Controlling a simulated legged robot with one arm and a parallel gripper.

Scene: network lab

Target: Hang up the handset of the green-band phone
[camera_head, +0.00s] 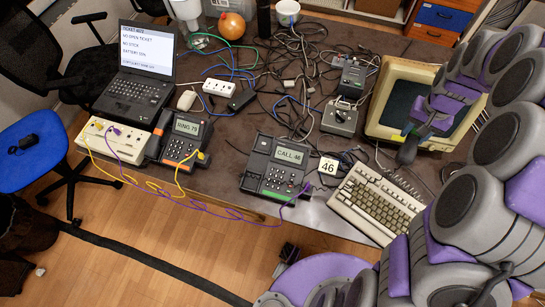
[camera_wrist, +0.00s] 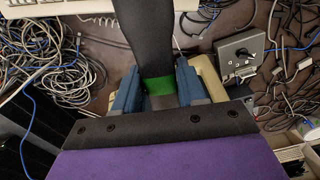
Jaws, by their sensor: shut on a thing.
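The green-band phone (camera_head: 275,168) sits near the front edge of the table, its screen reading "CALL 46". A purple cable runs to its front right corner. Its dark handset (camera_wrist: 148,35), with a green band, is between the blue fingers of my gripper (camera_wrist: 159,88) in the wrist view. The gripper is shut on it at the band. In the head view my gripper (camera_head: 420,125) is to the right of the phone, in front of the beige monitor, with the dark handset (camera_head: 408,150) pointing down. The handset's far end is cut off in the wrist view.
A "46" tag (camera_head: 328,167) and a beige keyboard (camera_head: 376,203) lie right of the phone. An orange-band phone (camera_head: 186,138) and a laptop (camera_head: 137,82) are on the left. Behind are tangled cables (camera_head: 290,75), a grey switch box (camera_head: 340,118) and the beige monitor (camera_head: 390,75).

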